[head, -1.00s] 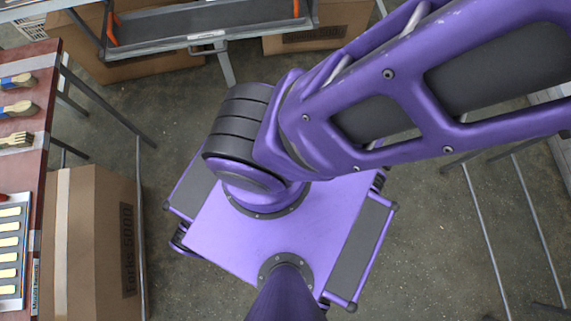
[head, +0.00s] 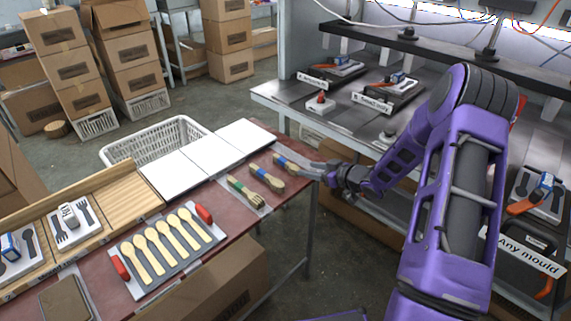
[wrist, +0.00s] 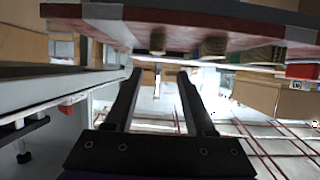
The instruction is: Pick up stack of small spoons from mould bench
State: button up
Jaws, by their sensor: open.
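Banded stacks of wooden cutlery lie near the right end of the red bench (head: 287,207). The end stack (head: 281,161), with a blue band, looks narrowest and seems to be the small spoons. Beside it lie a larger blue-banded spoon stack (head: 265,178) and a green-banded fork stack (head: 246,191). My gripper (head: 305,168) is at the bench edge, right beside the end stack and partly covering it. In the wrist view my gripper (wrist: 160,74) is open, its fingers apart. The end stack (wrist: 158,41) shows above the fingertips, apparently not between them.
A mould (head: 165,250) with several spoons and red handles sits on the bench. White boards (head: 205,155) and a white basket (head: 155,140) stand behind. A metal press bench (head: 345,120) is at the back right. Cardboard boxes are stacked back left.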

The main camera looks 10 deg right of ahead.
aim_at(288, 163)
jog(key=x, duration=0.7)
jog(key=shift+w+a+f+b, duration=0.15)
jog(key=shift+w+b, duration=0.1)
jog(key=shift+b, duration=0.15)
jog(key=x, duration=0.5)
jog(key=shift+w+b, duration=0.15)
jog(key=shift+b, duration=0.2)
jog(key=shift+c, duration=0.2)
grip_shut()
